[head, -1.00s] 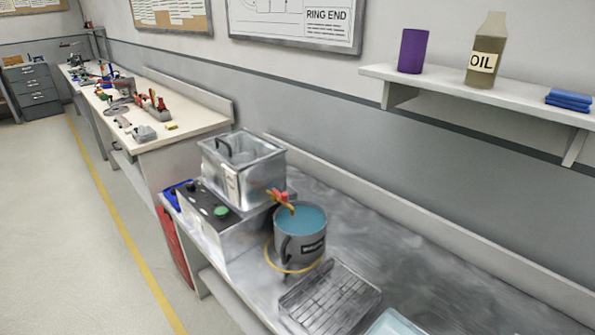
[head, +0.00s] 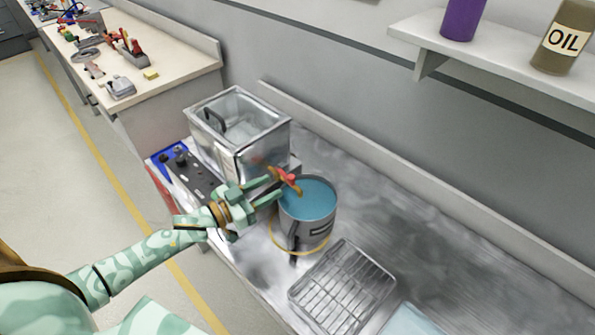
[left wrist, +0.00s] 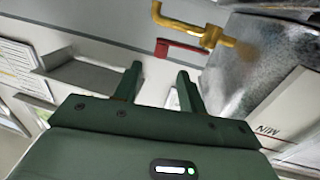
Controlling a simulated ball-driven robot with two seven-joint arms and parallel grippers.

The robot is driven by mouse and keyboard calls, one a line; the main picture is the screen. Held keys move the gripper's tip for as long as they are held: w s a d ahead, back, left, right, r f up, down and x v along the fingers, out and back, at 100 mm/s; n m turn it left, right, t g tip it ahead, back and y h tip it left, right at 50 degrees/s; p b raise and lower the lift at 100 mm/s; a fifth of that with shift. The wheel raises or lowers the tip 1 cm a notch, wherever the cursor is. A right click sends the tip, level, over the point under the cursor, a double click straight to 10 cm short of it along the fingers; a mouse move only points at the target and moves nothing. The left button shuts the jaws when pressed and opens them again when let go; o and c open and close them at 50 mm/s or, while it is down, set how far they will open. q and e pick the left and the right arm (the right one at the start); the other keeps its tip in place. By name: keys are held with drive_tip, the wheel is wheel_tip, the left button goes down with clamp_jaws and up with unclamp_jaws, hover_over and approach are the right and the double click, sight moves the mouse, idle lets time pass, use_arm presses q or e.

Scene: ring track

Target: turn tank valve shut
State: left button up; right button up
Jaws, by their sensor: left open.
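The metal tank (head: 262,155) stands on the bench with an open top. A brass tap (left wrist: 190,28) with a red valve handle (head: 288,178) sticks out from the tank over a grey pot (head: 308,229) of blue liquid. My left gripper (head: 277,184) is open, its fingertips close to the red handle. In the left wrist view the red handle (left wrist: 180,51) lies just beyond the fingertips, nothing between the fingers. I cannot tell whether a finger touches the handle or whether liquid runs. My right gripper is out of view.
A wire rack (head: 343,288) lies in front of the pot, which stands within a yellow ring (head: 277,243). A dark control panel (head: 188,177) is left of the tap. A shelf (head: 492,55) holds an oil bottle (head: 563,38). The bench's right side is mostly clear.

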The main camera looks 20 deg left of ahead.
sight(287, 178)
use_arm(q)
drive_tip(key=b+x, duration=0.1)
drive_tip(key=x, duration=0.7)
drive_tip(key=shift+w+d+f, duration=0.1)
drive_tip(key=shift+w+d, duration=0.05)
drive_tip(key=shift+w, duration=0.1)
drive_tip(key=shift+w+d, duration=0.2)
drive_tip(key=shift+w, duration=0.15)
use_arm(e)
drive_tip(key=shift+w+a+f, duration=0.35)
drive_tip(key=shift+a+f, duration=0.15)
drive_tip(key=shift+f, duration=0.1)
